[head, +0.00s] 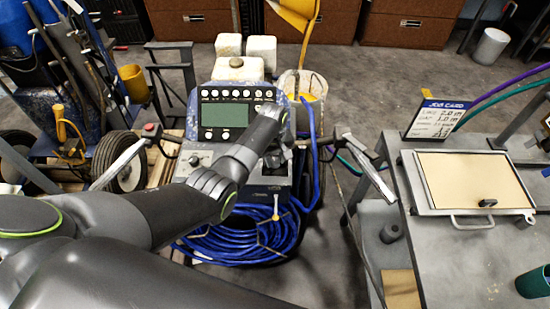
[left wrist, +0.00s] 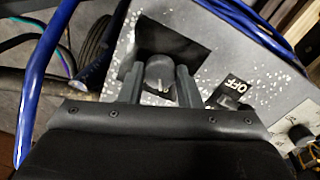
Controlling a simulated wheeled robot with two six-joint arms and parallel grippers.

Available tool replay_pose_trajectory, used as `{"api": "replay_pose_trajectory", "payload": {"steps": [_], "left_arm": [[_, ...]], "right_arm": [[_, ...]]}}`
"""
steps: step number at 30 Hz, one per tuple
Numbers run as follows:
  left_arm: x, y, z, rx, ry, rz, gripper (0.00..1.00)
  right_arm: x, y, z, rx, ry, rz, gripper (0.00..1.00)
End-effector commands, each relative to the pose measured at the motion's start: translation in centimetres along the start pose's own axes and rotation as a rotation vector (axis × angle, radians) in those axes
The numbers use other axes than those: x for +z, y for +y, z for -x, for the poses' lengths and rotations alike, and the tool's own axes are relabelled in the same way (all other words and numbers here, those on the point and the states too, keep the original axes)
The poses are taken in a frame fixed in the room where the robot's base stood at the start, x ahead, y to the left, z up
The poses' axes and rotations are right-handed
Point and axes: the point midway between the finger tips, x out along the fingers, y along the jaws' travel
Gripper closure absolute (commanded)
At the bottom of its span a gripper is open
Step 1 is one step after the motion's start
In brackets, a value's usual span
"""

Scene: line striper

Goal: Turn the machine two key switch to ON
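The line striper has a blue-speckled console (head: 228,115) with a grey-green screen, in the middle of the head view. My left arm reaches across its front, and its wrist hides part of the panel. In the left wrist view my left gripper (left wrist: 160,88) has one finger on each side of a dark round key switch knob (left wrist: 160,70) with a small white mark. No ON label is readable. My right gripper is not in view.
Blue hose (head: 245,240) lies coiled below the console. The handlebars end in grips at both sides. A grey table (head: 465,265) on the right holds a job card sign (head: 437,118) and a tan panel tray (head: 410,180). A hand-truck with wheels (head: 125,160) stands left.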

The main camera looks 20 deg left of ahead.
Motion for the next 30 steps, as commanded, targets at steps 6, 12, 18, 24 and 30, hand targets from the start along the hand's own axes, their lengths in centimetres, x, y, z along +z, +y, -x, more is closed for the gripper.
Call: {"api": "replay_pose_trajectory", "payload": {"steps": [6, 12, 18, 24, 30], "left_arm": [[0.0, 0.0, 0.0, 0.0, 0.0, -0.003, 0.92], [0.0, 0.0, 0.1, 0.0, -0.002, -0.042, 0.92], [0.0, 0.0, 0.2, 0.0, -0.005, -0.152, 0.92], [-0.1, 0.0, 0.2, 0.0, -0.01, -0.326, 0.92], [-0.1, 0.0, 0.2, 0.0, -0.017, -0.517, 0.92]], "right_arm": [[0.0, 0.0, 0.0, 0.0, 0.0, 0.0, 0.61], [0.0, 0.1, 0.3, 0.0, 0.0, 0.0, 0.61], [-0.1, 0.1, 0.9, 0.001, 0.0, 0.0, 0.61], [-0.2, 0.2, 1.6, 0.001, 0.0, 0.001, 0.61], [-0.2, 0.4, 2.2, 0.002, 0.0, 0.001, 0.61]]}}
